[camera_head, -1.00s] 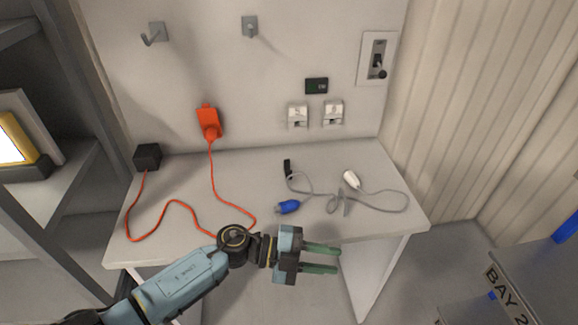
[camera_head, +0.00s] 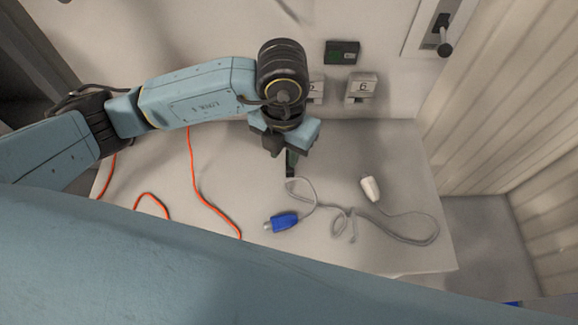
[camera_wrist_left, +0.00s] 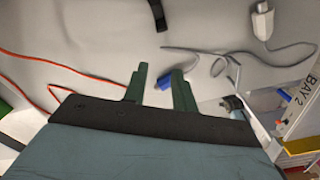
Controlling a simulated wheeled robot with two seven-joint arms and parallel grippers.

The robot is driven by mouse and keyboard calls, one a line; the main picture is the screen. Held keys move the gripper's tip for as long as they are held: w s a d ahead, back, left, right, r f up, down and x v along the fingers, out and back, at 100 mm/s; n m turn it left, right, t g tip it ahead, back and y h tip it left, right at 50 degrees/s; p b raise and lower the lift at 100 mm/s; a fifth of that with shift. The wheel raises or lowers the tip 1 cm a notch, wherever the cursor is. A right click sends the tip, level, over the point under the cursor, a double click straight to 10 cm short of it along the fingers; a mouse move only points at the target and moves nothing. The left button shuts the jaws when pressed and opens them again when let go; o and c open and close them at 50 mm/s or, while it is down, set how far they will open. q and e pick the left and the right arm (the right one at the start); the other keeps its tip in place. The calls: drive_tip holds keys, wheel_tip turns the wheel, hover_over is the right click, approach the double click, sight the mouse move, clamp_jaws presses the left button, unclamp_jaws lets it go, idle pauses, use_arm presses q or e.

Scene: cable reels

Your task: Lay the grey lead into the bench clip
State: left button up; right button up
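The grey lead (camera_head: 391,222) lies loosely curled on the bench (camera_head: 340,258). It has a blue plug (camera_head: 284,222) at its left part and a white connector (camera_head: 370,188) at its right. A small black piece (camera_head: 290,171) lies at the lead's upper left end; I cannot tell if it is a clip. A thin grey upright piece (camera_head: 353,225) by the loops may be the bench clip. My left gripper (camera_head: 291,158) points down over the bench by the black piece. In the left wrist view its green fingers (camera_wrist_left: 160,70) are apart, with the blue plug (camera_wrist_left: 164,84) showing beyond the gap.
An orange cable (camera_head: 208,205) lies on the left of the bench. Numbered grey holders (camera_head: 361,88), a dark display (camera_head: 342,52) and a lever switch (camera_head: 443,35) are on the back wall. My own blue body part covers the bottom.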

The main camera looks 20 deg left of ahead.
use_arm(q)
wheel_tip(320, 180, down, 3)
drive_tip(key=b, duration=0.6)
hover_over(285, 189)
wheel_tip(285, 189, down, 6)
drive_tip(key=shift+r, duration=0.1)
drive_tip(key=shift+f+b, duration=0.45)
drive_tip(key=shift+b, duration=0.1)
use_arm(e)
wheel_tip(285, 189, down, 7)
drive_tip(key=shift+s, duration=0.35)
use_arm(q)
drive_tip(key=shift+f, duration=0.15)
use_arm(e)
drive_tip(key=shift+f, duration=0.25)
use_arm(q)
drive_tip(key=shift+f+b, duration=1)
drive_tip(key=shift+c, duration=0.6)
clamp_jaws()
use_arm(e)
drive_tip(key=shift+f, duration=0.8)
drive_tip(key=shift+w, duration=0.1)
